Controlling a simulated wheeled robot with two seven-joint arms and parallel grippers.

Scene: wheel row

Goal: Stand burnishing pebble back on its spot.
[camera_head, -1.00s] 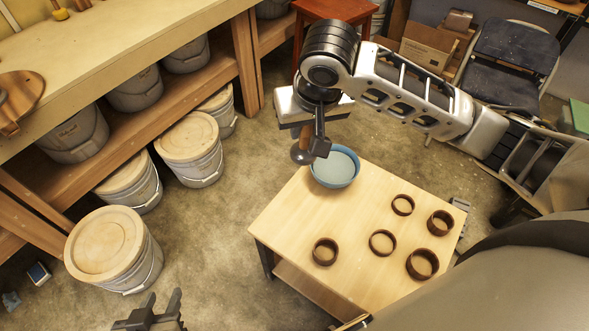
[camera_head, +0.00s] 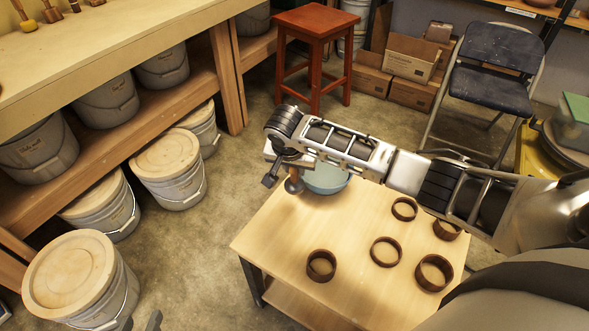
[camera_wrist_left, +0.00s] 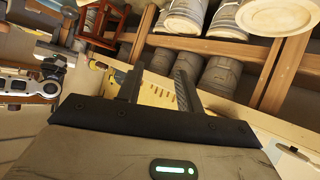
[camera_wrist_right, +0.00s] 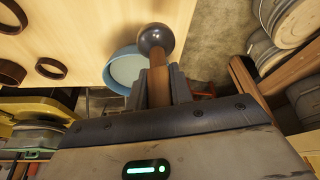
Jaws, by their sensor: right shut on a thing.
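The burnishing pebble (camera_wrist_right: 155,40) is a dark, shiny rounded head on a brown handle (camera_wrist_right: 158,90). My right gripper (camera_wrist_right: 160,76) is shut on the handle, and the head sticks out past the fingertips. In the head view, the pebble (camera_head: 294,185) hangs head down by the table's far left corner, beside the blue bowl (camera_head: 326,178). My right arm partly covers the bowl. My left gripper (camera_wrist_left: 158,88) is open and empty in the left wrist view; only a fingertip shows at the bottom edge of the head view.
The low wooden table (camera_head: 330,225) carries several dark brown rings, one of them here (camera_head: 321,265). A long bench (camera_head: 110,40) on the left has small tools standing on top. Lidded buckets (camera_head: 70,275) stand on the floor between bench and table. A red stool (camera_head: 317,45) stands behind.

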